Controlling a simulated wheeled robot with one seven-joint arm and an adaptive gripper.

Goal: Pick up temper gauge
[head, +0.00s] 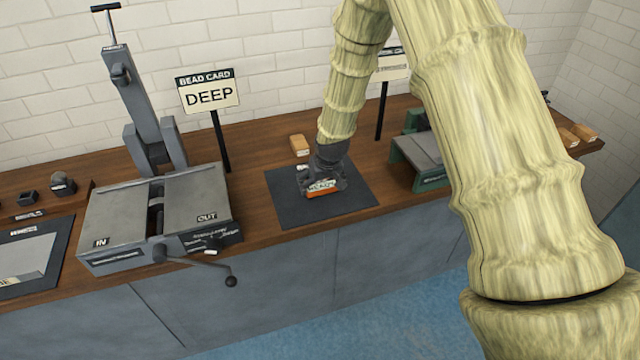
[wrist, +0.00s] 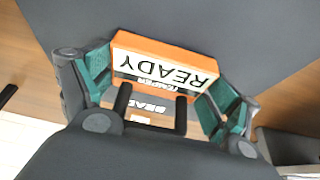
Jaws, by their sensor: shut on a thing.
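The temper gauge (wrist: 165,66) is an orange block with a white label reading READY, upside down in the wrist view. In the head view its orange edge and label (head: 322,189) show low over the dark mat (head: 285,205). My gripper (wrist: 160,78) has its teal-padded fingers at both ends of the gauge and is shut on it. In the head view my gripper (head: 322,174) points down at the mat. I cannot tell whether the gauge touches the mat.
A grey machine (head: 110,215) with IN and OUT labels and a front crank stands left. A BEAD CARD sign (head: 210,92) reads DEEP. A small wooden block (head: 299,145) lies behind the mat. A green-sided machine (head: 420,158) stands close on the right.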

